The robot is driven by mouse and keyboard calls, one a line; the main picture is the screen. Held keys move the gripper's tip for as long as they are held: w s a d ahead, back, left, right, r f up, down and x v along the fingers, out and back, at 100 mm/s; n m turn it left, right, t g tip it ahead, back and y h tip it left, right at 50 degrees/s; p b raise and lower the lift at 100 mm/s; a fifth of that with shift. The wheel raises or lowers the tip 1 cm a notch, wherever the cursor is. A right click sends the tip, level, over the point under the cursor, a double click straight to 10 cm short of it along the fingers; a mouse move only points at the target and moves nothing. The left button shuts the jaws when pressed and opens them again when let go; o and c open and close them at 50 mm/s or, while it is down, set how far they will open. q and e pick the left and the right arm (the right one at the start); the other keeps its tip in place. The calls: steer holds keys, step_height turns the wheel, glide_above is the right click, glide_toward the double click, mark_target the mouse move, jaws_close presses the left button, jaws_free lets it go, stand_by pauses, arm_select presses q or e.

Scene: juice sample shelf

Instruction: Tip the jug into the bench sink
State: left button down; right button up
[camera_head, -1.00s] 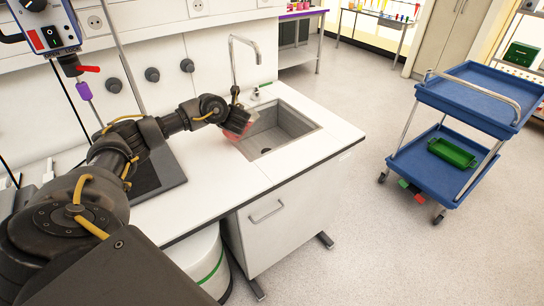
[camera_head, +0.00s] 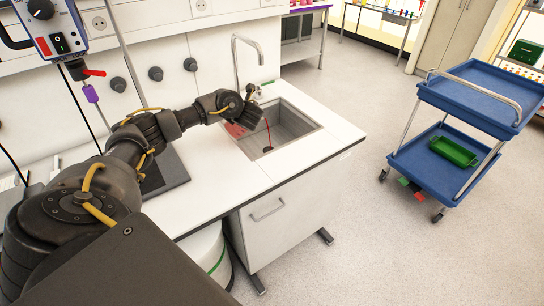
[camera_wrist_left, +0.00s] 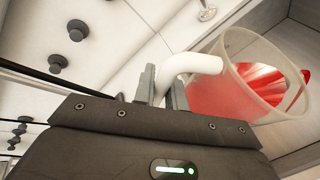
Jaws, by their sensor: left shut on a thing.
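The jug (camera_wrist_left: 240,85) is clear with a white handle (camera_wrist_left: 190,65) and red liquid inside. In the left wrist view it is tilted, its round mouth facing right. My left gripper (camera_wrist_left: 162,92) is shut on the handle. In the head view my left gripper (camera_head: 247,112) is at the left rim of the grey bench sink (camera_head: 292,122). Part of the jug (camera_head: 235,130) shows as a red patch below it; the arm hides the rest. A thin red stream (camera_head: 268,132) runs down into the basin near the dark drain. My right gripper is not in view.
A tall metal tap (camera_head: 236,62) stands behind the sink, close to my left arm. White worktop (camera_head: 215,165) lies in front of the sink, with a dark plate (camera_head: 168,172) at left. A blue trolley (camera_head: 470,100) stands apart on the right.

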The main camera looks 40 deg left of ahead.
arm_select(q)
steer(key=shift+w+d+r, duration=0.1)
steer(key=shift+w+r, duration=0.05)
steer(key=shift+r, duration=0.25)
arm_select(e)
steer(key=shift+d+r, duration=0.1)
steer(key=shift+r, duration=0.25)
arm_select(q)
steer(key=shift+w+d+f+m, duration=0.15)
steer(key=shift+f+m, duration=0.1)
steer(key=shift+m, duration=0.15)
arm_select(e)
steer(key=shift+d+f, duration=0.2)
arm_select(q)
steer(key=shift+w+d+f+m+g+y+b, duration=0.2)
steer(key=shift+w+f+m+g+y+b, duration=0.15)
steer(key=shift+f+m+g, duration=0.1)
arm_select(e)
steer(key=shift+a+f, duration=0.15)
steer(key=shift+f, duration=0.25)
arm_select(q)
steer(key=shift+w+d, duration=0.15)
steer(key=shift+w, duration=0.05)
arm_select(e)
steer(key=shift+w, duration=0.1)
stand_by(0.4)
